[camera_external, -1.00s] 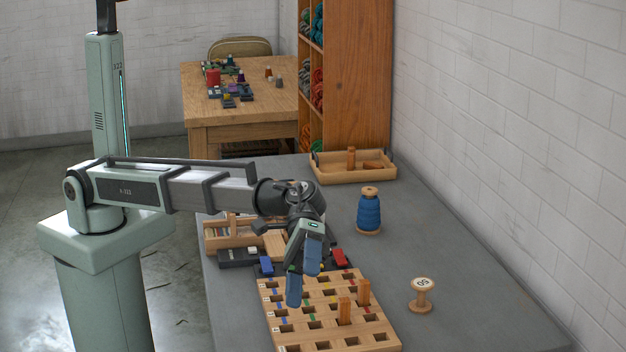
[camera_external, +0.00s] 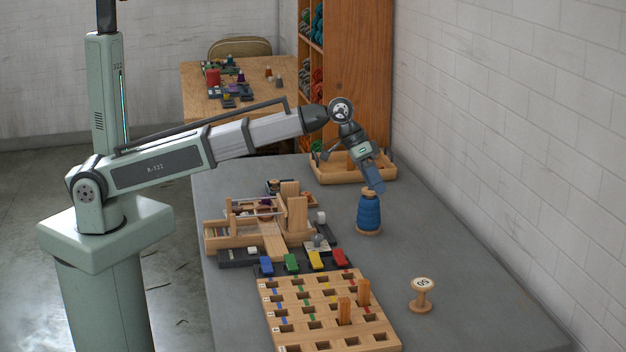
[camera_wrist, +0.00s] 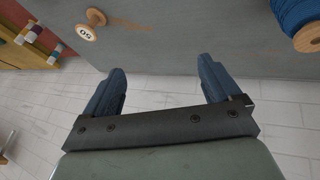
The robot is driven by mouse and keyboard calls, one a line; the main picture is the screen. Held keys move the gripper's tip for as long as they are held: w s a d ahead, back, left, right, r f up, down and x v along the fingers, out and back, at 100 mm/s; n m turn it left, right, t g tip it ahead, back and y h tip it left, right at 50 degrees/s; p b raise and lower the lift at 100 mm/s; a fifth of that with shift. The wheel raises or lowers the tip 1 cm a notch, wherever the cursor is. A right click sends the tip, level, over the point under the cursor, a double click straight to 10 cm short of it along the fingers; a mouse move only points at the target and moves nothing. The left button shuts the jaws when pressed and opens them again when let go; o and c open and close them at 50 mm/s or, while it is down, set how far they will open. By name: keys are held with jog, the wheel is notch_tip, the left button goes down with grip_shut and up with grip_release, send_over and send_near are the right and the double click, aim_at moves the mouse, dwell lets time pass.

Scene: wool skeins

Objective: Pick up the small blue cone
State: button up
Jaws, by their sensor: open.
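A spool wound with blue wool (camera_external: 369,212) stands upright on the grey table in the external view. It also shows, cut off, at the top right of the wrist view (camera_wrist: 297,14). I see no blue item that is clearly a small cone. My gripper (camera_external: 374,188) points down near the top of this spool in the external view. In the wrist view my gripper (camera_wrist: 161,66) has its two blue fingers wide apart with nothing between them. The spool lies outside them, beyond the right finger.
A wooden tray (camera_external: 325,174) stands behind the spool. A pegboard (camera_external: 300,290) with two wooden pegs and a row of coloured blocks lies front left. A wooden loom-like device (camera_external: 228,241) stands at left. A bare spool (camera_external: 422,294) stands front right.

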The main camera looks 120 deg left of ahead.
aim_at(373, 194)
jog(key=s+a+g+y, duration=0.3)
jog(key=s+a, duration=0.9)
jog(key=a, duration=0.1)
jog(key=shift+w+x, duration=0.2)
jog(key=shift+x, duration=6.3)
jog(key=shift+d+t, duration=0.2)
jog(key=shift+t, duration=0.1)
jog(key=shift+r, duration=0.1)
jog(key=c, duration=1.6)
jog(key=shift+r, duration=0.1)
